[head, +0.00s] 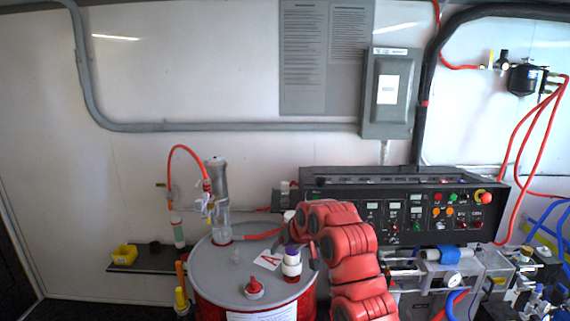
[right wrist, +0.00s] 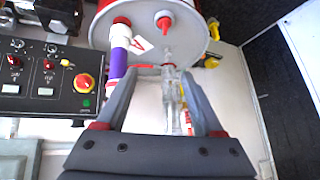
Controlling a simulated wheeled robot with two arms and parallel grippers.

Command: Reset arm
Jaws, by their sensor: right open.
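The red right arm comes in from the bottom of the head view, and its gripper (head: 302,238) is above the right side of the drum top. In the right wrist view my right gripper (right wrist: 158,72) is open, with its two grey fingers spread and nothing clearly held. A clear pump cylinder (head: 220,200) stands upright on the drum; in the right wrist view a clear tube (right wrist: 171,95) shows between the fingers, farther off. The white and purple fitting (head: 291,265) stands near the drum's right edge; it also shows beside the left finger in the right wrist view (right wrist: 118,60). My left gripper is not in view.
The red drum with a grey lid (head: 215,267) bears a red cap (head: 254,287) and a card marked A (head: 268,260). A black control panel (head: 445,212) stands behind and right of the arm. A yellow bin (head: 124,254) sits on a shelf at left.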

